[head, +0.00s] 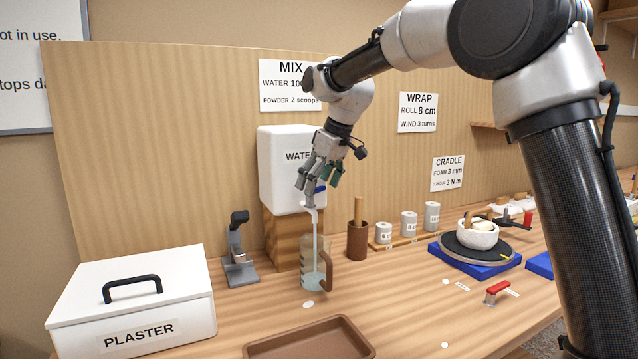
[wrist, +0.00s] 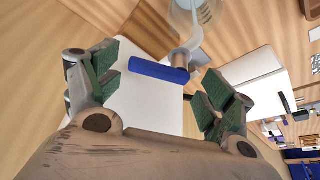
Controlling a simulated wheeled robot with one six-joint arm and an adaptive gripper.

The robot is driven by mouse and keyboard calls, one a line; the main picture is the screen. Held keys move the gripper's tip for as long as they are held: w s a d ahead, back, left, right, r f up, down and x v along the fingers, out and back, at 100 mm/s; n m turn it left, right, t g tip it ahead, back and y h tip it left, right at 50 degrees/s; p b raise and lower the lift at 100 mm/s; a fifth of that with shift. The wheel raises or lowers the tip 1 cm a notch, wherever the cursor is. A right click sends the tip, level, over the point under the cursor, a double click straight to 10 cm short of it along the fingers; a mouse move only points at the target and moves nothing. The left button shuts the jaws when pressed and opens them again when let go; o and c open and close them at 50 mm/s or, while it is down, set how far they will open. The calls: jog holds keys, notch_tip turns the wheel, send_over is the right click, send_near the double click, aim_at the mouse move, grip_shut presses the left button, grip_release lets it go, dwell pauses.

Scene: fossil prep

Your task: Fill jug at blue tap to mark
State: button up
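The white water tank (head: 285,160) stands on a wooden block, with a white spout and a blue tap lever (head: 320,190) at its front. A clear jug (head: 306,255) with a brown handle stands upright under the spout. A pale stream runs from the spout into the jug, and bluish water fills its lower part. Dark marks show on its side, but I cannot tell which is the fill mark. My gripper (head: 312,182) is at the tap. In the wrist view its green-padded fingers are apart, either side of the blue lever (wrist: 158,72), with visible gaps. The jug (wrist: 195,12) shows partly at the top.
A brown tray (head: 310,345) lies in front of the jug. A white plaster box (head: 135,300) and a grey stand (head: 238,255) are to the left. A brown cup (head: 357,242), grey cylinders and a bowl on a turntable (head: 475,247) stand to the right.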

jog(key=shift+r, duration=0.1)
jog(key=v, duration=0.8)
dwell(7.1)
